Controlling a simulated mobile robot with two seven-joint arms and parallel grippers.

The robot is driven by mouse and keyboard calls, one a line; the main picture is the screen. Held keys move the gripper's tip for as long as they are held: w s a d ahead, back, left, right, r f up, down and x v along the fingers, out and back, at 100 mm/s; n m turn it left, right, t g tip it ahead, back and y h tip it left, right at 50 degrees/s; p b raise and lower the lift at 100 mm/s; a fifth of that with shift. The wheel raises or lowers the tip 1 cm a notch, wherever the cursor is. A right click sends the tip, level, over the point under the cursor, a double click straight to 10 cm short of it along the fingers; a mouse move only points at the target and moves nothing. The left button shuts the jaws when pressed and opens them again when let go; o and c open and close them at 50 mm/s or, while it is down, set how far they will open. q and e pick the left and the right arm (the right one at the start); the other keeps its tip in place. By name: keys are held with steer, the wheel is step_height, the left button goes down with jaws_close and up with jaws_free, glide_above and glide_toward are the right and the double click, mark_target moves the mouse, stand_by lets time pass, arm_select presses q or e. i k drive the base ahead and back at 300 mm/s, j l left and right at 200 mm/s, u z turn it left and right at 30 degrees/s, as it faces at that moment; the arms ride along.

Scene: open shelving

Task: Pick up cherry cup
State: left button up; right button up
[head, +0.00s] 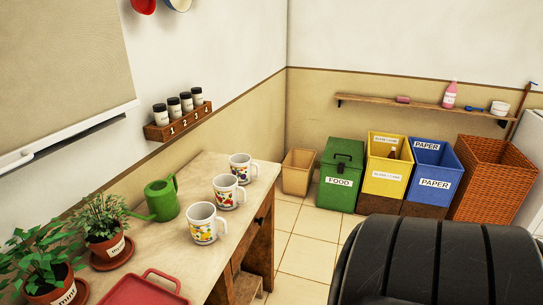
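Three white mugs with coloured fruit prints stand upright in a row on the wooden table. The nearest mug (203,224) shows yellow, red and green marks. The middle mug (226,192) shows red and dark marks. The farthest mug (241,168) shows dark purple and red marks. The prints are too small to tell which mug has cherries. The mugs stand apart from each other, near the table's right edge. Neither of my grippers is in view.
A green watering can (162,199) stands left of the mugs. Potted plants (102,220) and a red tray (146,288) are nearer. A spice rack (178,121) hangs on the wall. Bins (341,178) line the back. A large dark ribbed form hides the lower right floor.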

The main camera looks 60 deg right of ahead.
mark_target(226, 188)
steer(key=k+j+z, duration=0.1)
steer(key=z, duration=1.4)
steer(key=u, duration=0.15)
steer(key=i+l+u, duration=0.15)
steer(key=l+u, duration=0.15)
steer(key=i+l+u, duration=0.15)
steer(key=l+u, duration=0.45)
steer(key=l, duration=0.15)
steer(key=i+l+u, duration=0.1)
steer(key=l+u, duration=0.2)
steer(key=l, duration=0.15)
